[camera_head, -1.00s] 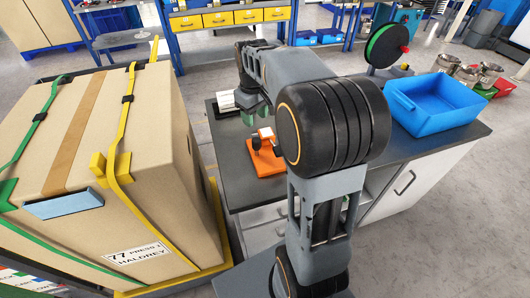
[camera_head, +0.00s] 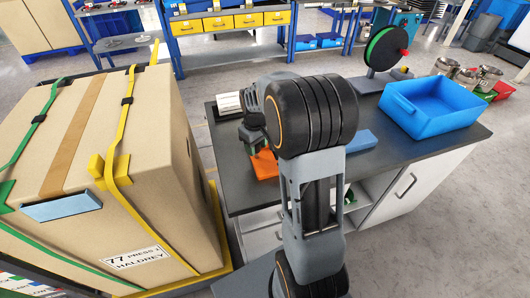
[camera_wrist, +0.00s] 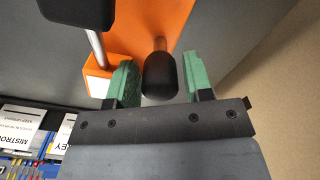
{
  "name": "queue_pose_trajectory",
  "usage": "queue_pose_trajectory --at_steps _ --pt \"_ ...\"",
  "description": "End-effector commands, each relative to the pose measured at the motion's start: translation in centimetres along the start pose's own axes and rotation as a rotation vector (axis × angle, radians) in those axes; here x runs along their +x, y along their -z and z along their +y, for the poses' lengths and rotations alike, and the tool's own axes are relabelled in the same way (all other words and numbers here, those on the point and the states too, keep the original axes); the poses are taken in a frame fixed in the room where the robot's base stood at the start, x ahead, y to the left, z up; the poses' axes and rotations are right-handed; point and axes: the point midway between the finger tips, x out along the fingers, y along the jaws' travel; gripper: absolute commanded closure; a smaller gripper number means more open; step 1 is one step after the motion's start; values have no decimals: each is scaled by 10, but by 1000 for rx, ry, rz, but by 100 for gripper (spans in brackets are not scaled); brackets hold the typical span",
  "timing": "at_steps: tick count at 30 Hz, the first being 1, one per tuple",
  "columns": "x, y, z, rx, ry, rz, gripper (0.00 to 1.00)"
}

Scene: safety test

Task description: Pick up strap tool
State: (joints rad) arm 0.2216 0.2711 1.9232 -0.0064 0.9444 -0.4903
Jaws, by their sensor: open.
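The strap tool, an orange plate-like body (camera_head: 264,167) with black grips, lies on the dark bench top (camera_head: 235,190), partly hidden by my arm in the head view. In the wrist view its orange body (camera_wrist: 150,22) fills the upper middle, with a metal rod and a black grip at upper left. A rounded black knob (camera_wrist: 160,72) stands between the green fingers of my gripper (camera_wrist: 161,82). The fingers are open, with a visible gap on each side of the knob. In the head view my gripper (camera_head: 251,147) is just above the tool, mostly hidden.
A strapped cardboard box (camera_head: 160,170) stands left of the bench. A blue bin (camera_head: 435,104) sits on the bench's right, a green reel (camera_head: 383,50) behind it. A blue block (camera_head: 361,140) lies right of my arm. White labels (camera_head: 230,103) stand at the back left.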

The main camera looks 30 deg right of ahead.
Motion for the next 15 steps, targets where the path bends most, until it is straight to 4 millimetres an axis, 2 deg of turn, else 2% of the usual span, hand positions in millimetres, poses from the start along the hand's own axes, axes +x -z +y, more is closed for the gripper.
queue_pose_trajectory --at_steps 4,12,15 --pt "12 0 0 1 1 -1 54" --pt "13 0 0 1 0 1 54" --pt "13 0 0 1 0 1 63"
